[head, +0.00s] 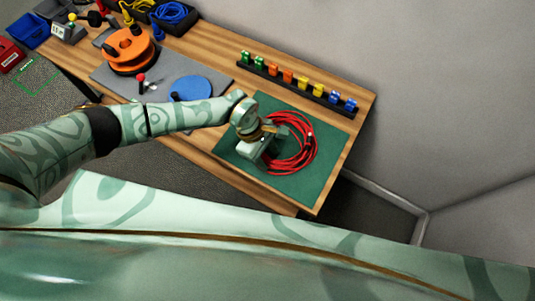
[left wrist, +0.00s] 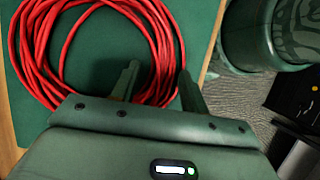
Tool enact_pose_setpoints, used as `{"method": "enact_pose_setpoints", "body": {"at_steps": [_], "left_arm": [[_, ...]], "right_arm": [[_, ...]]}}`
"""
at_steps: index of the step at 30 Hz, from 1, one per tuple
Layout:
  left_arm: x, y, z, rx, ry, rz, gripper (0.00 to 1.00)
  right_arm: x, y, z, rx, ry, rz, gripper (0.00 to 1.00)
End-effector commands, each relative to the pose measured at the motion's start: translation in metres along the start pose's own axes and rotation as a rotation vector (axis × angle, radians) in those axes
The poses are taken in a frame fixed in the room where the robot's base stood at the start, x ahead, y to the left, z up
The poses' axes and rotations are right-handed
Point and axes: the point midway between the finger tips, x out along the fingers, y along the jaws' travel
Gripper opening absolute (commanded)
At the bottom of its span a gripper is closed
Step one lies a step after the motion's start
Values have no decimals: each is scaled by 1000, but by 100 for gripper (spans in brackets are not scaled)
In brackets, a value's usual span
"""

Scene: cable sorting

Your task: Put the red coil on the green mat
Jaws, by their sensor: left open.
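The red coil (head: 309,150) lies on the green mat (head: 318,190) at the right end of the wooden table. In the left wrist view, the red coil (left wrist: 153,30) also rests on the green mat (left wrist: 206,20). My left gripper (head: 268,158) is over the coil's left side in the head view and hides part of it. In the left wrist view, my left gripper (left wrist: 158,82) has its two fingers apart, with the coil's near edge around and beneath them. I cannot tell whether a finger touches the cable. My right gripper is not in view.
A row of coloured clips (head: 303,83) stands along the table's back edge. An orange cable reel (head: 130,50) and a blue disc (head: 190,89) sit on a grey mat (head: 160,73) to the left. A black bin with blue cable (head: 172,14) stands behind.

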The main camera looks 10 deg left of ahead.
Motion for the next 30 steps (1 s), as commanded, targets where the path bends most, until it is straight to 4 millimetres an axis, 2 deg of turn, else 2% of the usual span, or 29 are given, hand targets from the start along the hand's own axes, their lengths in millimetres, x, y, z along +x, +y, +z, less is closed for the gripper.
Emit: {"method": "enact_pose_setpoints", "body": {"at_steps": [9, 15, 21, 30], "left_arm": [[-70, 1, 0, 1, 3, 4, 45], [-106, 1, 0, 1, 3, 2, 45], [-117, 0, 0, 0, 2, -1, 45], [-117, 0, 0, 0, 2, -1, 45]], "right_arm": [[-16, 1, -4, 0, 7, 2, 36], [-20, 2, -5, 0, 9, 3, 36], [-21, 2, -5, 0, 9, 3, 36], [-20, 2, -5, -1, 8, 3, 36]]}}
